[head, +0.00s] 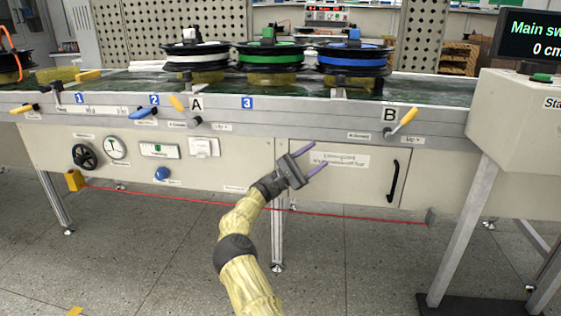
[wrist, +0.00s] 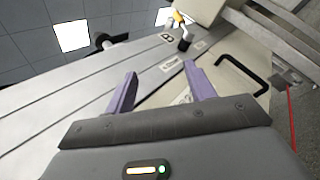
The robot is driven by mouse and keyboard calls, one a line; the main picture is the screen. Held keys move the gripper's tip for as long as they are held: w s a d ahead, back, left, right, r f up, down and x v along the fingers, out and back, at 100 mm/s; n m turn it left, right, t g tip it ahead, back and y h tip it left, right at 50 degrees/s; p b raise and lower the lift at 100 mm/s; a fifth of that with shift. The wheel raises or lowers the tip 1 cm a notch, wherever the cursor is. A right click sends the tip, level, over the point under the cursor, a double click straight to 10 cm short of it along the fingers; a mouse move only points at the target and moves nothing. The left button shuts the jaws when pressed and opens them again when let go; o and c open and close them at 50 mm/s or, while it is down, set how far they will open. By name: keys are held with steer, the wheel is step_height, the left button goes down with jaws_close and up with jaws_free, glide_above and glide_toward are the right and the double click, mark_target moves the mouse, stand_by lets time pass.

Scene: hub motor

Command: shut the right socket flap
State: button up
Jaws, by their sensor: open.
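A small white double socket (head: 204,147) is on the front panel of the bench, left of centre in the head view. Its flaps are too small there to tell how far the right one stands open. My gripper (head: 319,157) is open and empty, in front of the panel well to the right of the socket, near a labelled cabinet door. In the wrist view my gripper (wrist: 160,72) shows two purple fingers spread apart with nothing between them. The socket does not show in the wrist view.
The cabinet door's black handle (head: 393,181) is right of my gripper. Yellow lever B (head: 403,121) and yellow lever A (head: 179,105) stick out from the bench rail. Left of the socket are a blue knob (head: 162,174), a gauge (head: 116,147) and a black handwheel (head: 84,156).

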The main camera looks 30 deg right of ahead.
steer(key=s+d+f+m+t+y+p, duration=0.1)
steer(key=s+d+y+p, duration=0.2)
steer(key=s+y, duration=0.3)
steer(key=s+d+f+m+t+y+p, duration=0.1)
steer(key=s+d+f+y+p, duration=0.15)
steer(key=s+d+y, duration=0.4)
steer(key=s+a+r+m+t+y+p, duration=0.1)
steer(key=s+a, duration=0.5)
steer(key=a, duration=0.7)
steer(key=s+a+r+t+y+p, duration=0.3)
steer(key=s+a+y+p, duration=0.3)
steer(key=a, duration=0.8)
steer(key=s+a+r+m+t+y+p, duration=0.1)
steer(key=s+a+r+t+y+p, duration=0.2)
steer(key=a, duration=1)
steer(key=s+t+y+p, duration=0.1)
steer(key=s+p, duration=0.2)
steer(key=shift+s+a+m+p, duration=0.3)
steer(key=shift+a+p, duration=0.1)
